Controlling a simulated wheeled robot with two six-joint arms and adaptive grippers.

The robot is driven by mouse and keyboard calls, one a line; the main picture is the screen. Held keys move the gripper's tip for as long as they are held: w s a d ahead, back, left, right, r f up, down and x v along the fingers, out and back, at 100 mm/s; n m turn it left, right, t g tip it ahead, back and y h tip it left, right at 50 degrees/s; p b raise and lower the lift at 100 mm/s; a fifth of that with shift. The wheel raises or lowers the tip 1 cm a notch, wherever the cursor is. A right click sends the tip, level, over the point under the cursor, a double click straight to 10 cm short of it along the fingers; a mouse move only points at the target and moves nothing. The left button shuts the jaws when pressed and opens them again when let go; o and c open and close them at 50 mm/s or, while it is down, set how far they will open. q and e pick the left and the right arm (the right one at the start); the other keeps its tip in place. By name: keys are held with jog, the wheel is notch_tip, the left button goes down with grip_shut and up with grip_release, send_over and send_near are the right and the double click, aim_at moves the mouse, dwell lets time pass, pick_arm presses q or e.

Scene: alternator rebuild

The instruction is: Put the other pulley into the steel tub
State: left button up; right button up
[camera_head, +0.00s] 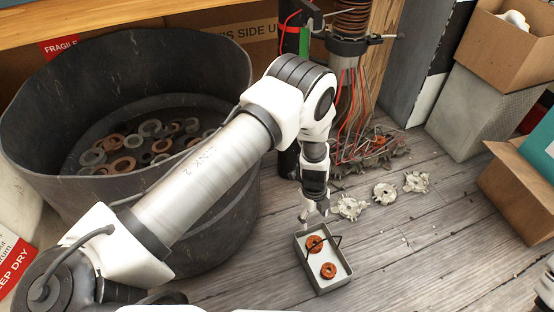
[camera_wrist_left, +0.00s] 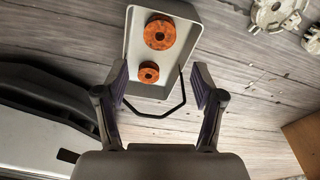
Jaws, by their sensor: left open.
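Two orange-red pulleys lie in a small grey open tray, the larger pulley (camera_head: 314,244) at its far end and the smaller pulley (camera_head: 328,270) nearer. The left wrist view shows the larger pulley (camera_wrist_left: 159,33) and the smaller one (camera_wrist_left: 149,72). The tray (camera_head: 346,284) stands on the floor and has a thin black wire handle (camera_wrist_left: 158,117). A big dark metal tub (camera_head: 222,72) on the left holds several grey and reddish-brown rings.
Several pale cast parts (camera_head: 384,193) lie on the plank floor right of the gripper. A post with red wires (camera_head: 350,110) stands behind. Cardboard boxes (camera_head: 520,190) line the right side. Floor between the tray and boxes is mostly clear.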

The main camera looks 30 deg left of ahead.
pick_arm(q)
jog(key=s+a+f+n+y, duration=0.25)
jog(key=s+a+n, duration=0.45)
jog(key=s+n, duration=0.45)
jog(key=s+r+n, duration=0.2)
jog(key=s+n, duration=0.4)
jog(key=s, duration=0.2)
jog(key=s+a+r+n+h, duration=0.1)
jog(key=s+r+n, duration=0.1)
jog(key=s+n, duration=0.3)
jog(key=s, duration=0.2)
jog(key=shift+s+r+n+t, duration=0.3)
jog(key=shift+s+r+n, duration=0.05)
jog(key=shift+s+r, duration=0.05)
